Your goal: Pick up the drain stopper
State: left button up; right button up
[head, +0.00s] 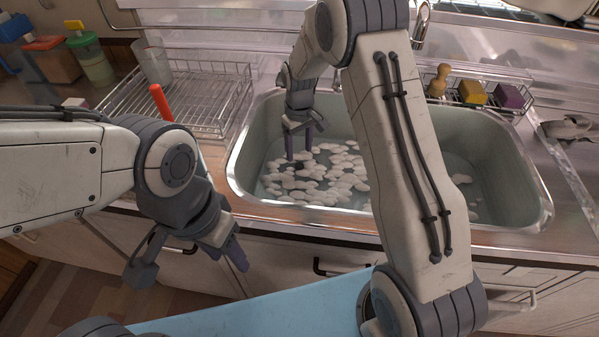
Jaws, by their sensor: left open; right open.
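The sink (247,165) holds water with several white foam patches (318,172) floating on it. My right gripper (301,148) is down inside the sink at its left part, open, with its fingers pointing down at the foam. A small dark spot (299,166) shows among the foam just below these fingers. It may be the drain stopper, but it is too small and too covered to tell. Nothing is seen between the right fingers. My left gripper (228,256) is open and empty, in front of the counter and left of the sink.
A wire dish rack (205,100) with a clear cup (152,64) stands left of the sink. A wire basket (487,88) with a brush and sponges is behind the sink. Grey cloth (571,128) lies at right.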

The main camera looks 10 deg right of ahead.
aim_at(300, 165)
jog(key=f, duration=0.5)
jog(key=shift+s+b, duration=0.3)
jog(key=shift+s, duration=0.05)
jog(key=shift+r, duration=0.1)
grip_shut()
